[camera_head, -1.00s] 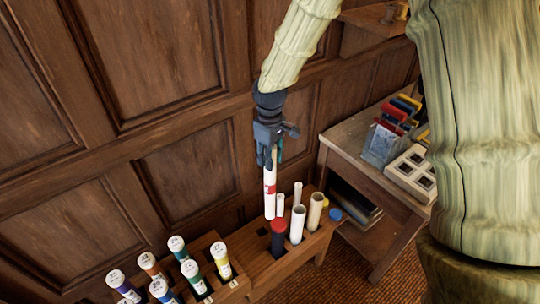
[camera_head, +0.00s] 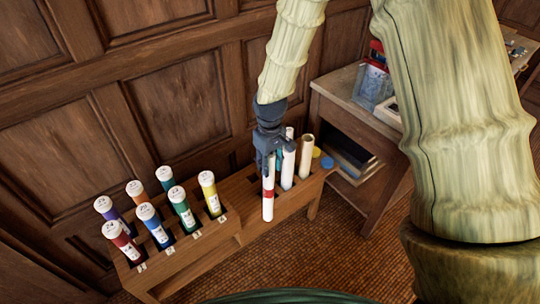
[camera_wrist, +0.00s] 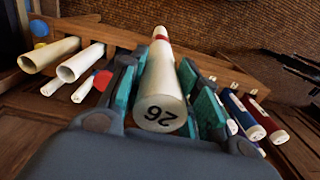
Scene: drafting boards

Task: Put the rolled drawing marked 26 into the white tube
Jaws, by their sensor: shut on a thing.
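The rolled drawing marked 26 (camera_head: 268,205) is a white roll with a red band. My gripper (camera_head: 268,158) is shut on its upper end. In the wrist view the roll (camera_wrist: 158,90) lies between the teal finger pads, its 26 facing the camera. It hangs upright in front of the rack in the head view; I cannot tell its exact height. The white tube (camera_head: 288,168) stands in the rack behind and right of the roll, partly covered by my gripper. Its open mouth shows in the wrist view (camera_wrist: 70,73). The roll is outside the tube.
A tan open tube (camera_head: 306,157) stands right of the white tube. A red-topped tube (camera_wrist: 103,80) and thin white rolls (camera_wrist: 53,87) are close by. Several capped tubes (camera_head: 181,208) fill the left of the wooden rack (camera_head: 250,228). A side table (camera_head: 345,88) stands at the right.

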